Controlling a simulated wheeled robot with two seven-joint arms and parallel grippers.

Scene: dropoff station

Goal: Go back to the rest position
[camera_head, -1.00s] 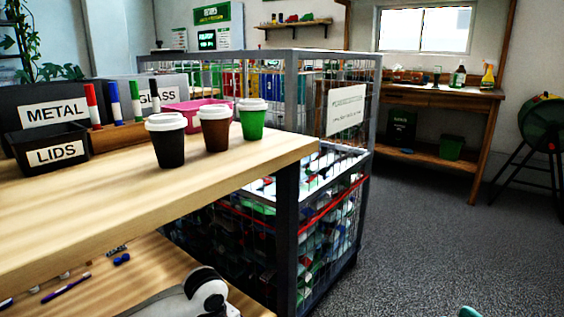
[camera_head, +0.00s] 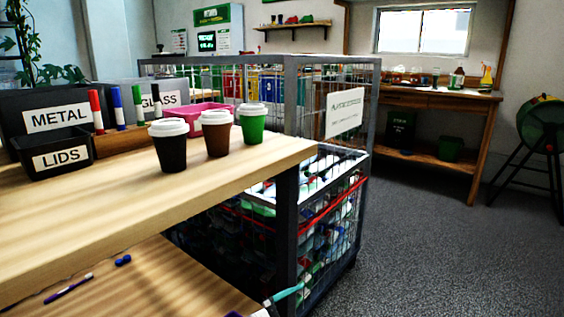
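No gripper shows clearly in the head view. A small teal-and-white piece (camera_head: 285,294) sticks up at the bottom edge, in front of the cage. A dark purple bit is at the edge left of it. I cannot tell whether these are parts of my arms. The rest of both arms is out of the picture.
Three lidded cups, black (camera_head: 172,152), brown (camera_head: 216,138) and green (camera_head: 253,128), stand on the wooden table (camera_head: 130,205). Behind are the LIDS box (camera_head: 62,157) and markers. A wire cage (camera_head: 290,100) stands beyond the table. Floor on the right (camera_head: 430,250) is clear.

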